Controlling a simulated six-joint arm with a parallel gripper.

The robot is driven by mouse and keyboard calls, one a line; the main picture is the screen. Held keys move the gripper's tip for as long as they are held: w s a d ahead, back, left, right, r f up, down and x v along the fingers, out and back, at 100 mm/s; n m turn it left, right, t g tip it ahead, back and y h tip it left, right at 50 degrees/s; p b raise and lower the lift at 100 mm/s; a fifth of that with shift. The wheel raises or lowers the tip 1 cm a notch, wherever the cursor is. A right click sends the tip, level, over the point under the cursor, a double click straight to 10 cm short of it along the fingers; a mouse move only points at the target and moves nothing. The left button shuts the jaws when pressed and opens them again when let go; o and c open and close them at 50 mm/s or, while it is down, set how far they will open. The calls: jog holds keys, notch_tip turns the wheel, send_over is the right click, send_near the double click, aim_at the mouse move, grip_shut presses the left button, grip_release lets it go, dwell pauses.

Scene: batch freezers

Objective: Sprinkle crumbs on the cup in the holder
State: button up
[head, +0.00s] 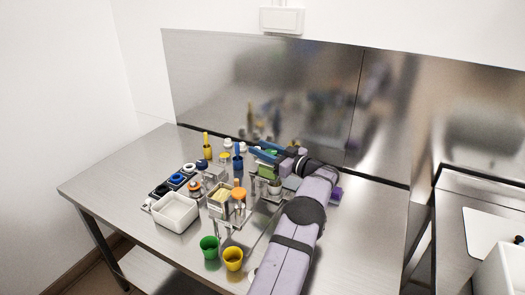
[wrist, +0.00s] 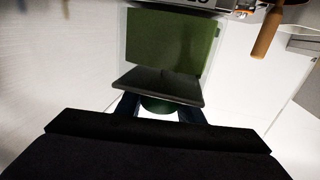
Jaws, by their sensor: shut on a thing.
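My gripper (head: 265,151) is over the back middle of the steel table, its blue fingers closed around a green thing. In the wrist view, a round green part (wrist: 158,104) shows between the fingers. Just beyond it are a dark flat edge and a clear-walled green container (wrist: 170,42); I cannot tell whether these are one piece. In the head view, a small pale cup (head: 275,187) stands below the gripper, partly hidden by my arm. An orange-topped cup (head: 238,193) stands on a clear stand to its left. I cannot tell which cup is in the task's holder. No crumbs are seen falling.
A white tub (head: 175,212) stands at the front left. A green cup (head: 209,247) and a yellow cup (head: 233,259) are at the front edge. A box with pale yellow contents (head: 221,197) is mid-table. Blue-handled and yellow-handled tools stand behind. The far left tabletop is clear.

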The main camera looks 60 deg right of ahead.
aim_at(276, 154)
jog(key=shift+a+r+n+y+b, duration=0.1)
jog(key=shift+a+n+y+b, duration=0.1)
jog(key=shift+n+y+b, duration=0.55)
dwell(0.4)
jog(key=o, duration=1.1)
jog(key=shift+c, duration=0.2)
jog(key=shift+s+a+b, duration=0.15)
jog(key=shift+s+b, duration=0.2)
jog(key=shift+s, duration=1.5)
jog(key=shift+s+a+b, duration=0.15)
jog(key=shift+s+b, duration=0.15)
jog(key=shift+s, duration=1.5)
